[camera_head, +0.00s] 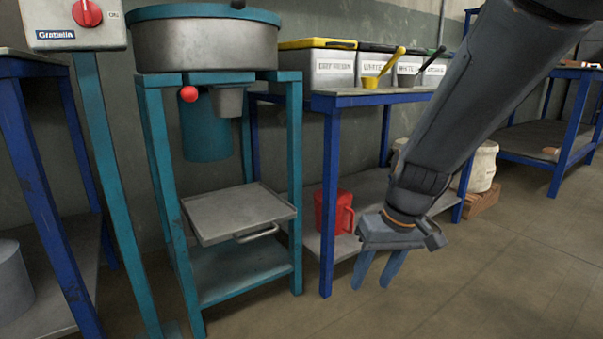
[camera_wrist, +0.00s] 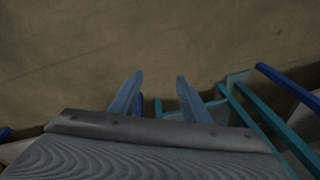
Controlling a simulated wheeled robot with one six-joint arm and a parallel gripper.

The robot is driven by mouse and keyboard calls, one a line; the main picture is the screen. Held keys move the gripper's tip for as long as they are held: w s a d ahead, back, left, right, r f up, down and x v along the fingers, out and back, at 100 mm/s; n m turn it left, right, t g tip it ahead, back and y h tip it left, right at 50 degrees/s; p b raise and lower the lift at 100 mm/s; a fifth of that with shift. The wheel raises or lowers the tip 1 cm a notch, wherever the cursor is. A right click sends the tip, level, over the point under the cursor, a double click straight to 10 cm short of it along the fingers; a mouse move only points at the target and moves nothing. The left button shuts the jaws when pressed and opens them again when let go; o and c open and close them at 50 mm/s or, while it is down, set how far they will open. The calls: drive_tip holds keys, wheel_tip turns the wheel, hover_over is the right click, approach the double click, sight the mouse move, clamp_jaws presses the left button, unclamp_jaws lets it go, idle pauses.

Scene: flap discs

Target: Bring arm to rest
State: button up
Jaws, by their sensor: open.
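My gripper (camera_head: 379,272) hangs at the end of my dark arm on the right side of the head view, its two blue-grey fingers pointing down and apart. It is open and nothing shows between the fingers. In the head view the gripper shows in front of the blue-framed bench, to the right of a red jug (camera_head: 335,212) on the lower shelf. I cannot tell the exact gap to the bench.
A teal stand (camera_head: 160,170) carries a round metal machine (camera_head: 205,45) and a grey tray (camera_head: 240,215). A blue-legged bench (camera_head: 330,200) holds lidded bins (camera_head: 333,70) with scoops. A white bucket (camera_head: 483,168) stands behind my arm. The floor (camera_head: 480,290) at the lower right is clear.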

drive_tip(key=s+d+f+m+t+h, duration=0.1)
drive_tip(key=s+d+f+m+h, duration=0.15)
drive_tip(key=s+d, duration=0.3)
drive_tip(key=s+a+r+n+g+y+p, duration=0.25)
drive_tip(key=s+a+r+n+p, duration=0.45)
drive_tip(key=s+a+r+p, duration=1.15)
drive_tip(key=s+d+r+m+p, duration=0.1)
drive_tip(key=d+r+m+p, duration=0.1)
drive_tip(key=d+r+p, duration=0.4)
drive_tip(key=d+r+m+h+p, duration=0.1)
drive_tip(key=d+r+p, duration=0.4)
drive_tip(key=r+p, duration=1)
drive_tip(key=s+d+r+m+h+p, duration=0.1)
drive_tip(key=d+r+m+p, duration=0.2)
drive_tip(key=d+r+p, duration=0.3)
drive_tip(key=shift+s+d+r+m+p, duration=0.35)
drive_tip(key=shift+r+p, duration=2.45)
drive_tip(key=shift+p, duration=0.6)
